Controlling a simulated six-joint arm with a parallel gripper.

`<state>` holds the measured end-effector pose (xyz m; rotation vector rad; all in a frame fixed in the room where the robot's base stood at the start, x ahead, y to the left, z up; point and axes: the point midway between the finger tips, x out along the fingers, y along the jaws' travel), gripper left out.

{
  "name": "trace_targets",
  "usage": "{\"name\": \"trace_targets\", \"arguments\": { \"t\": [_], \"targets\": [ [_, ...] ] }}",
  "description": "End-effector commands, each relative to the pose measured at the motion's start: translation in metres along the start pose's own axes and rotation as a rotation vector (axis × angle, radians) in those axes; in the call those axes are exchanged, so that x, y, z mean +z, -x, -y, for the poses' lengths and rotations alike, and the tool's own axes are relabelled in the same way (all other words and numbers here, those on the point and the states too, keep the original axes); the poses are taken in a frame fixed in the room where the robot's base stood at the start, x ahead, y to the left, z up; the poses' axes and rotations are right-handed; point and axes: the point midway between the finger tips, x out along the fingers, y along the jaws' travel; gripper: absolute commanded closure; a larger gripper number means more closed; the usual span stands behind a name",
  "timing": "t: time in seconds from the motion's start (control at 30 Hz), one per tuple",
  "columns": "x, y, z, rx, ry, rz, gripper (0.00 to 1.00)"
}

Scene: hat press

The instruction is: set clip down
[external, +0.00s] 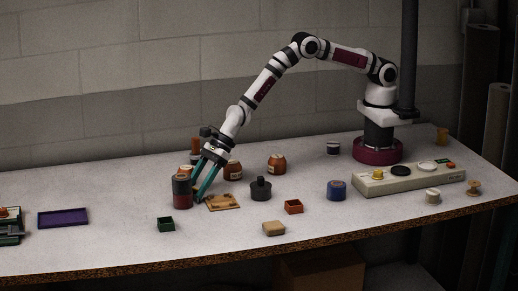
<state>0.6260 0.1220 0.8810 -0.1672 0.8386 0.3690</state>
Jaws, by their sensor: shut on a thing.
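My gripper (202,196) points down and to the left, with its long teal fingers low over the table. The fingers are close together, shut on the clip, which is too small and dark to make out between the tips. The fingertips are just right of a dark red and black cylinder (182,193) and just left of a flat tan board (224,202). I cannot tell whether the tips touch the table.
A green box (166,224), an orange box (293,207), a tan block (273,228) and a black weight (260,190) stand around. A purple tray (63,218) lies left. A beige panel (410,178) lies right. The front middle is mostly clear.

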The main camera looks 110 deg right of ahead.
Motion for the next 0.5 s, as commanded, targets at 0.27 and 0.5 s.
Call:
{"name": "trace_targets", "arguments": {
  "t": [0.27,0.5],
  "targets": [
    [0.020,0.021,0.000,-0.001,0.002,0.003,1.00],
    [0.023,0.067,0.032,-0.003,-0.004,0.001,1.00]
  ]
}}
